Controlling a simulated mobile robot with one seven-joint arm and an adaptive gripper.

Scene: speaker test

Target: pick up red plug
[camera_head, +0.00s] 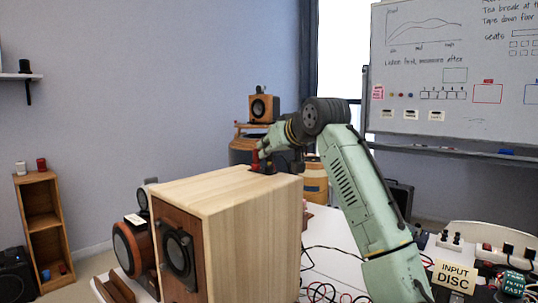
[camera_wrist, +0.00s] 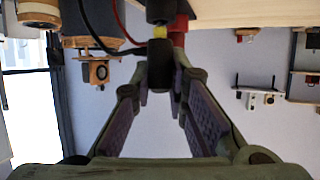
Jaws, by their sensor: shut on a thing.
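My gripper (camera_wrist: 161,82) is shut on a black piece with a yellow band (camera_wrist: 159,72), which stands between the fingertips in the wrist view. A red plug (camera_wrist: 179,27) shows just beside and behind the yellow band, at the edge of the wooden box; the fingers do not visibly close on it. In the head view the red plug (camera_head: 256,161) is at the top of the wooden speaker box (camera_head: 241,190), just left of my gripper (camera_head: 266,149). The exact contact between fingers and plug is too small to tell there.
A black and a red cable (camera_wrist: 120,28) run close to the fingers. A small speaker (camera_head: 264,108) stands behind on a wooden barrel-like cabinet. A power strip (camera_head: 490,248) and an INPUT DISC sign (camera_head: 454,277) lie on the white table at right.

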